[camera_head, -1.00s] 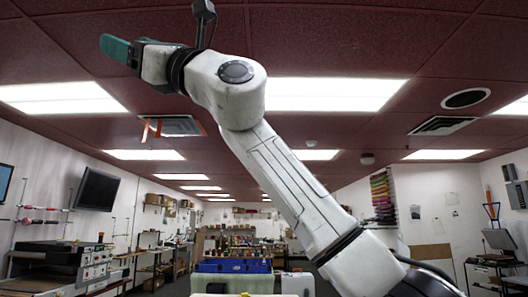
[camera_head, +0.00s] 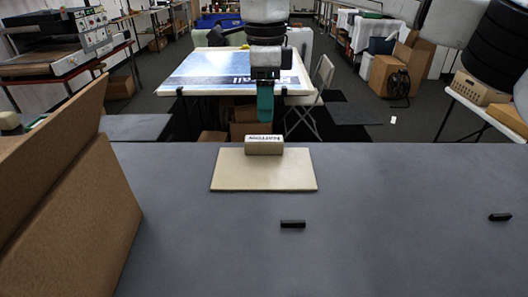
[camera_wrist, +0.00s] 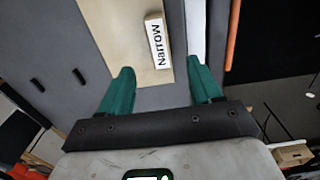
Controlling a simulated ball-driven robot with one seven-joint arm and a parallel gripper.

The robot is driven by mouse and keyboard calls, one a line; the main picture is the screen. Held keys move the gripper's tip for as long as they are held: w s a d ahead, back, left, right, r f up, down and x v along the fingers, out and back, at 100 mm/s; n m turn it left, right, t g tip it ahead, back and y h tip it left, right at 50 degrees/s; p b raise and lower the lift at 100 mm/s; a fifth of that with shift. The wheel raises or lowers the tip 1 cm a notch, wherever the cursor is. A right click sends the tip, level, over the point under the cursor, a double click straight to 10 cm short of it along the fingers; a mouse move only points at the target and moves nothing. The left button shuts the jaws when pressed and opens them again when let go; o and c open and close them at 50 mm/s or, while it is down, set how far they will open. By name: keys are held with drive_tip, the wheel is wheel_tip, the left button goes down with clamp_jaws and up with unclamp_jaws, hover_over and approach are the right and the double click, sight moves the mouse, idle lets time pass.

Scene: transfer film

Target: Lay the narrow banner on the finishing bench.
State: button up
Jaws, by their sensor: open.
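A small block (camera_head: 264,145) lettered "Narrow" stands at the far edge of a flat beige board (camera_head: 235,172). The board lies on a grey-topped bench (camera_head: 200,245); I cannot tell if this is the finishing bench. In the wrist view the block (camera_wrist: 158,43) and board (camera_wrist: 112,25) lie ahead of the fingers. My gripper (camera_head: 265,118) points down just beyond the block in the head view. Its green fingers (camera_wrist: 160,70) are apart with nothing held between them. A blue and white printed sheet (camera_head: 215,72) lies on a table behind; whether it is the narrow banner is unclear.
A large cardboard piece (camera_head: 75,215) stands at the bench's left. Two small black pieces (camera_head: 293,224) (camera_head: 500,217) lie on the bench, its front otherwise clear. A folding chair (camera_head: 315,95) stands behind. An orange strip (camera_wrist: 232,30) shows in the wrist view.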

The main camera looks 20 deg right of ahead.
sight(264, 138)
wheel_tip(264, 138, down, 9)
drive_tip(key=p, duration=0.2)
drive_tip(key=shift+a+f+p, duration=0.15)
drive_tip(key=shift+p, duration=0.15)
clamp_jaws()
wheel_tip(264, 138, up, 10)
drive_tip(key=shift+r+b, duration=0.1)
drive_tip(key=shift+b, duration=1.05)
